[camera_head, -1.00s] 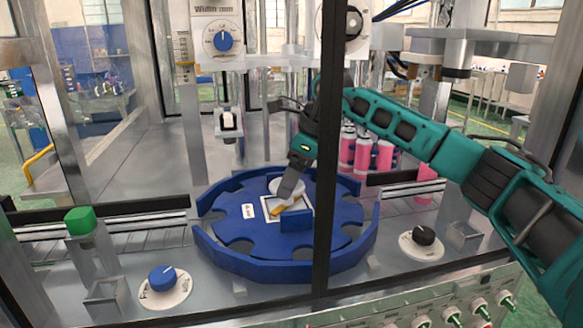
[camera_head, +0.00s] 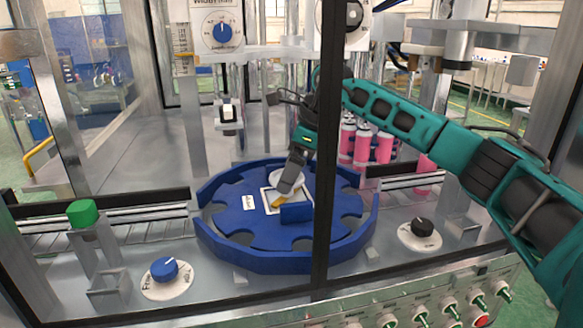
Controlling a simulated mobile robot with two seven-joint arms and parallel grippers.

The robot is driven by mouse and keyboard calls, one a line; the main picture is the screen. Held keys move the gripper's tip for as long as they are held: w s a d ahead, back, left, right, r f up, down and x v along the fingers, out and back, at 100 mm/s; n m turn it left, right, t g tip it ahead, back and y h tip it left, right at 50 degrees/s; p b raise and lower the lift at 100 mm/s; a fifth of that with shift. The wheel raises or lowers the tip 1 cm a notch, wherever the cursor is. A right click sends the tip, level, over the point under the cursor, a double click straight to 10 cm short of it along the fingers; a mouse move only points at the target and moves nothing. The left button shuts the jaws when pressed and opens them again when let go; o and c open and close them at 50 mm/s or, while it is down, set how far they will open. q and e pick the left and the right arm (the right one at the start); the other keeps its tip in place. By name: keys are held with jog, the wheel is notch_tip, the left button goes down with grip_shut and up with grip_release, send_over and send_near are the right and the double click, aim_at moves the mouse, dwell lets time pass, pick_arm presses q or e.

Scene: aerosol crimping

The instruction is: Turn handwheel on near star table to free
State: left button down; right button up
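The near star table is a blue notched disc (camera_head: 238,225) inside a raised blue rim (camera_head: 280,262), at the middle of the head view. A white-bordered square plate with a yellow piece (camera_head: 279,200) and a small blue block (camera_head: 295,213) lies on its top. A round white part (camera_head: 277,178) shows just behind. I cannot tell which of these is the handwheel. My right gripper (camera_head: 286,188) reaches down from the right, its tip at the yellow piece and white part. Its fingers overlap in this view, so its opening and any contact are unclear. My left gripper is not in view.
A dark upright frame post (camera_head: 325,150) stands in front of the table. A blue knob (camera_head: 165,270) is front left, a black knob (camera_head: 423,228) front right, a green button (camera_head: 81,214) at left. Pink cans (camera_head: 362,148) stand behind, and switches (camera_head: 450,307) line the front panel.

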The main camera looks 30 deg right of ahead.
jog(key=shift+r, duration=0.2)
jog(key=v, duration=1.2)
jog(key=shift+r+p, duration=0.3)
jog(key=shift+p, duration=0.05)
dwell(0.8)
